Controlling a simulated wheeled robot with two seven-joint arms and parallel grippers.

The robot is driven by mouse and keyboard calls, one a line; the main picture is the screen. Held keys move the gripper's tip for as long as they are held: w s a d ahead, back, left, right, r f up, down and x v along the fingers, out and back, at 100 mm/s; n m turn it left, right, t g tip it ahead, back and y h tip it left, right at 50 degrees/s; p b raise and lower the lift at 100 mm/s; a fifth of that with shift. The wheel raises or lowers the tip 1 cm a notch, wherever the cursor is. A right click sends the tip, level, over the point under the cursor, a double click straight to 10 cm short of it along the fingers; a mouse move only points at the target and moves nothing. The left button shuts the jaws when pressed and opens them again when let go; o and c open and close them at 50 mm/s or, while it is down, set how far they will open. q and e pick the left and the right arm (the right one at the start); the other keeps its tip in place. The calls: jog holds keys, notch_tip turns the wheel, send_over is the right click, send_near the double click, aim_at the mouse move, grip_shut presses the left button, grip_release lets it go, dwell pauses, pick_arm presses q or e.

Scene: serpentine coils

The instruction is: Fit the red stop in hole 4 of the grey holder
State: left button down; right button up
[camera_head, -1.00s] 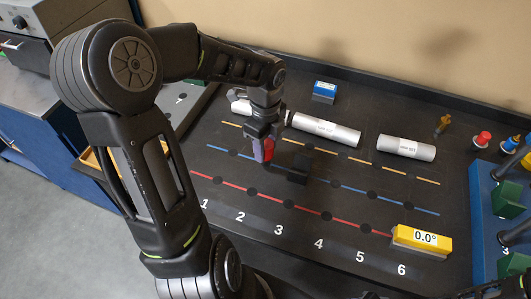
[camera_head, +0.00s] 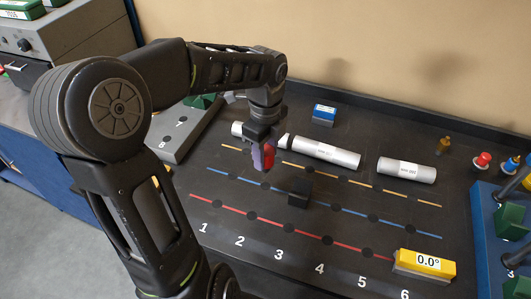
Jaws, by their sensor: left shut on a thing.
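My left gripper (camera_head: 264,148) points down above the dark table and is shut on a small red and purplish piece, which I take for the red stop (camera_head: 268,158). The fingers hide part of the piece. It hangs above the table, near the row of tubes. The grey holder (camera_head: 172,150) lies at the left behind my arm, with the numbers 7 and 8 showing and a green block at its far end. Its hole 4 does not show, as my arm covers much of that side. My right gripper is not in view.
A black block (camera_head: 300,192) stands on the blue line. Silver tubes (camera_head: 406,170) lie at the back, near a blue box (camera_head: 324,115). A yellow gauge reading 0.0° (camera_head: 425,265) is front right. A red-topped knob (camera_head: 482,160) and blue rack (camera_head: 484,235) are at right.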

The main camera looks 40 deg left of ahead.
pick_arm(q)
jog(key=n, duration=0.3)
jog(key=shift+w+a+r, duration=0.1)
jog(key=shift+w+a, duration=0.1)
jog(key=shift+w, duration=0.1)
jog(key=n, duration=0.2)
jog(key=shift+w+n, duration=0.3)
jog(key=shift+w, duration=0.05)
jog(key=w+d+f+n, duration=0.1)
jog(key=w+d+n, duration=0.2)
jog(key=d+n, duration=0.1)
jog(key=w+d+f+n, duration=0.2)
jog(key=w+d+n, duration=0.2)
jog(key=d, duration=0.1)
jog(key=w+d+f+n, duration=0.1)
jog(key=w+d+n, duration=0.2)
jog(key=w+d, duration=0.1)
jog(key=shift+d+f+n, duration=0.25)
jog(key=shift+d+n, duration=0.15)
jog(key=shift+d, duration=0.35)
jog(key=shift+d+f, duration=0.1)
jog(key=shift+d, duration=0.05)
